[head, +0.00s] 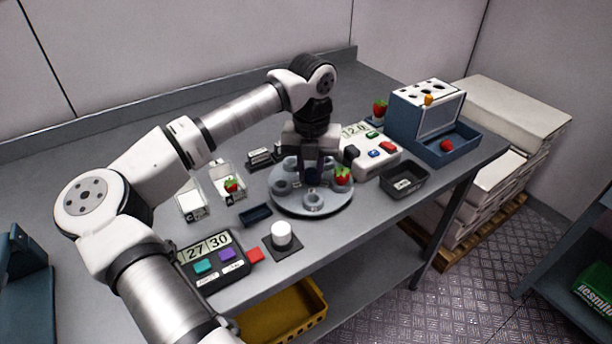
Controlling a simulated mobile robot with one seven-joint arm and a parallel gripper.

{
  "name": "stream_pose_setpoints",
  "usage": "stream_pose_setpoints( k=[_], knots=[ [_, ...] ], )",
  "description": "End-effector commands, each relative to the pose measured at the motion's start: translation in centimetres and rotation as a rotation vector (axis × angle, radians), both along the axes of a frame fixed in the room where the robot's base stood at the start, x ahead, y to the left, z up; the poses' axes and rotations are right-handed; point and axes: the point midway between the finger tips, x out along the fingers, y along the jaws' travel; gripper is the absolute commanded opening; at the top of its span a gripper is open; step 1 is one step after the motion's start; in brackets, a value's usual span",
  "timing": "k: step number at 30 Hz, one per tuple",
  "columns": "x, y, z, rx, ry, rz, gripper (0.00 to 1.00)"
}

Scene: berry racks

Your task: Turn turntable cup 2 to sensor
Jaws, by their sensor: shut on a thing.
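The round grey turntable (294,209) sits on the bench with several grey ring cups around its top. One empty cup (313,202) faces the front edge, and another cup (283,187) is at the left. A strawberry (342,174) sits at the right side of the turntable. My gripper (313,178) points down over the middle of the turntable and is shut on a dark blue central knob (313,175), mostly hidden by the fingers. Cup numbers are too small to read. I cannot tell which device is the sensor.
A white cylinder (281,232) on a dark pad and a display box (211,263) reading 27 30 stand in front. A keypad scale (371,154) reading 12.0, a dark tray (404,183) and a blue sorter (425,120) are right. Clear punnets (227,180) are left.

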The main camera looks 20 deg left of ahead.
Motion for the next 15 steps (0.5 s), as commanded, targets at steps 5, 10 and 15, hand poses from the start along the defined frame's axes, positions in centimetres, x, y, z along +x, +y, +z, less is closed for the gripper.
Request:
stream_pose_setpoints(
  k=[5, 10, 15],
  knots=[
    [0.1, -0.04, -0.13, 0.001, -0.002, 0.088, 0.0],
    [0.07, -0.02, -0.11, 0.001, -0.002, 0.172, 0.0],
    [0.08, 0.0, -0.08, 0.001, -0.002, 0.258, 0.0]
  ],
)
